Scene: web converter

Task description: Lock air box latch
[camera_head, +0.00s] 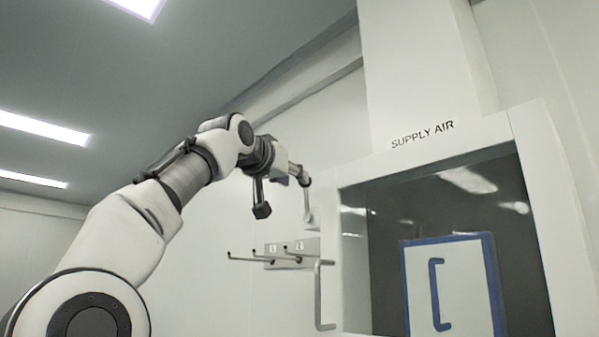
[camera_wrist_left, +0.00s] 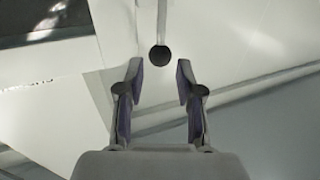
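The latch shows in the head view as a slim light lever (camera_head: 308,208) at the left side of the white air box (camera_head: 560,225). In the left wrist view a pale rod (camera_wrist_left: 161,22) ends in a round dark knob (camera_wrist_left: 160,57). My left gripper (camera_head: 297,174) is at the upper end of the lever; its fingers are small and partly hidden there. In the left wrist view the same gripper (camera_wrist_left: 160,75) is open, with the knob just beyond and between its fingertips. I cannot tell whether a finger touches it. My right gripper is in neither view.
The box's dark window (camera_head: 385,230) shows a blue-framed panel (camera_head: 465,250). A bent handle (camera_head: 319,295) stands out at the window's left. A wall rack with pegs (camera_head: 290,253) projects below my left wrist. A white duct (camera_head: 425,70) rises above the box.

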